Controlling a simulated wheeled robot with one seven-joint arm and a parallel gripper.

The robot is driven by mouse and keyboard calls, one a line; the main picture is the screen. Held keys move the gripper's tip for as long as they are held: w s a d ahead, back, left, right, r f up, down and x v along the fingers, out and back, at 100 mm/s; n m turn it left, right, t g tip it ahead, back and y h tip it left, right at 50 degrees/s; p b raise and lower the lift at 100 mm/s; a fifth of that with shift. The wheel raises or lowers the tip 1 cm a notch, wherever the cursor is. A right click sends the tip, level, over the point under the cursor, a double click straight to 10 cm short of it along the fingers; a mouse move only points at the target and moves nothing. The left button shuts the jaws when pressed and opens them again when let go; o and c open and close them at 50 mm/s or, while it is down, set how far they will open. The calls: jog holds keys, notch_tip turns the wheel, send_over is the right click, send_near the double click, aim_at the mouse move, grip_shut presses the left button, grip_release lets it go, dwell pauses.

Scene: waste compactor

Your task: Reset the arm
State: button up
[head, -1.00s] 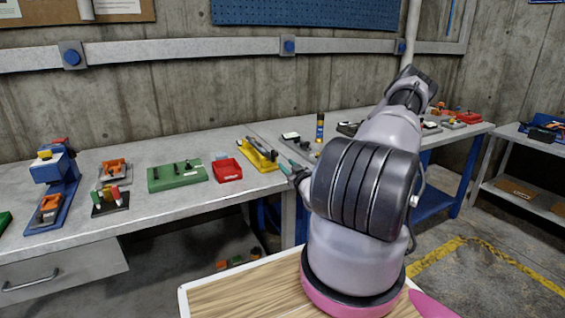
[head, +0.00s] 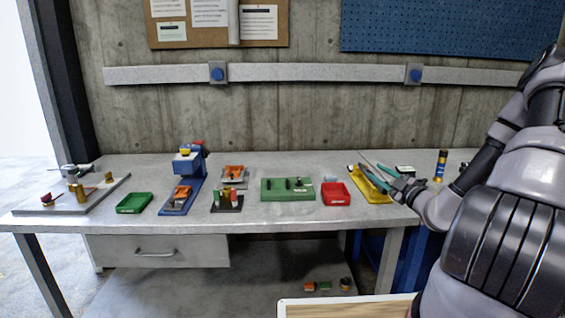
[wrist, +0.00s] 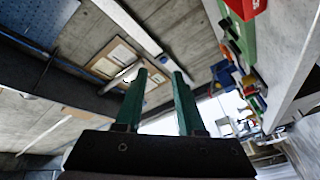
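My arm (head: 505,225) fills the right side of the head view, reaching forward over the bench. The wrist view is tilted and looks past the fingers to the wall and the cork board (wrist: 118,60).
The grey workbench (head: 300,222) carries a yellow tray (head: 370,188), red bin (head: 336,195), green block (head: 287,190), blue fixture (head: 183,195), green tray (head: 134,203) and a grey-based fixture (head: 75,200). A yellow-and-dark bottle (head: 441,165) stands near my arm. A drawer (head: 158,251) is below.

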jog(key=s+a+r+n+g+y, duration=0.2)
jog(key=s+a+r+n+g, duration=0.55)
jog(key=n, duration=0.85)
jog(key=s+a+r+n+g+y, duration=0.2)
jog(key=s+a+r+n+g, duration=0.55)
jog(key=n, duration=0.85)
jog(key=s+d+r+n+t+h, duration=0.4)
jog(key=s+r+n+h, duration=0.6)
jog(key=n, duration=1.1)
jog(key=s+d+r, duration=0.1)
jog(key=s+d, duration=0.1)
jog(key=shift+d+r+t, duration=0.3)
jog(key=shift+d, duration=0.05)
